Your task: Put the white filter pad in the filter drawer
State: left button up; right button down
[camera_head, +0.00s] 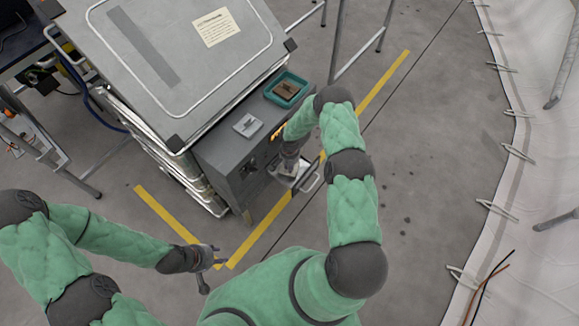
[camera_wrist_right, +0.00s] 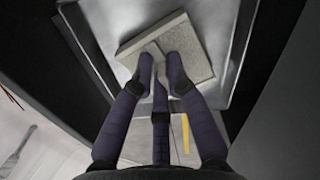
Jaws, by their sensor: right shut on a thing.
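The filter drawer (camera_head: 309,184) is pulled out from the front of the grey cabinet, and its metal rim (camera_wrist_right: 240,45) frames the right wrist view. My right gripper (camera_head: 291,166) points down over the drawer, its fingers (camera_wrist_right: 160,66) closed on the pale filter pad (camera_wrist_right: 195,68). The pad lies within the drawer's outline, turned at an angle to its rim. I cannot tell whether it touches the drawer floor. In the head view my gripper and arm hide most of the pad. My left gripper (camera_head: 214,265) is empty, fingers apart, above the floor at lower left.
On the grey cabinet (camera_head: 222,152) are a light grey square piece (camera_head: 247,125) and a teal tray (camera_head: 287,88) holding a brown block (camera_head: 285,89). A large metal case (camera_head: 180,60) stands behind to the left. The floor to the right is clear up to the white tent wall.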

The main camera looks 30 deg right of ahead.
jog(key=shift+f, duration=0.1)
jog(key=c, duration=1.2)
grip_release()
jog(key=shift+c, duration=0.2)
